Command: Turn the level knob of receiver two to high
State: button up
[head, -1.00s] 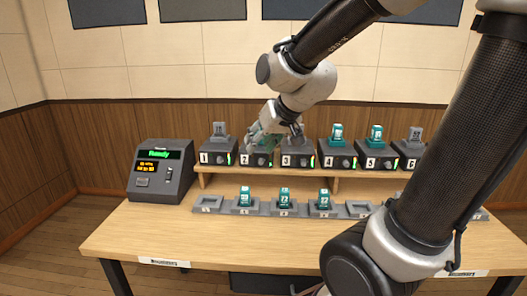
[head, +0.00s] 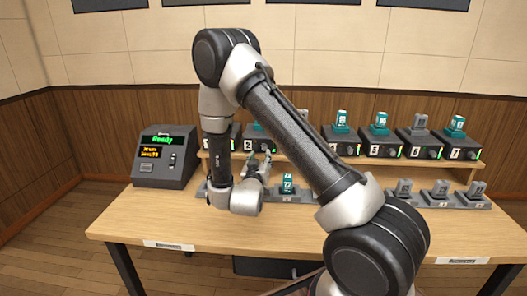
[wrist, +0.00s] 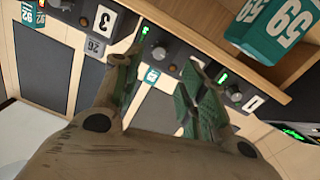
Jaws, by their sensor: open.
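Receiver two (head: 258,138) is a dark box on the raised shelf with a teal pack in its top, left of my forearm. Its knob (wrist: 158,52) appears in the wrist view as a small round dark dial beside a lit green indicator (wrist: 145,32). Its pointer direction is too small to tell. My gripper (head: 260,164) is in front of and slightly below receiver two; in the wrist view its open fingers (wrist: 165,88) are spread with the knob beyond the gap. Contact is not visible.
Receiver one (wrist: 253,103) and receiver three (wrist: 103,20) flank it closely. A row of holders with a pack (head: 288,184) stands before the shelf. A display console (head: 164,158) is at left.

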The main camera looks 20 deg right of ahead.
aim_at(264, 149)
jog(key=x, duration=0.7)
jog(key=shift+w+d, duration=0.2)
jog(key=shift+w, duration=0.05)
grip_shut()
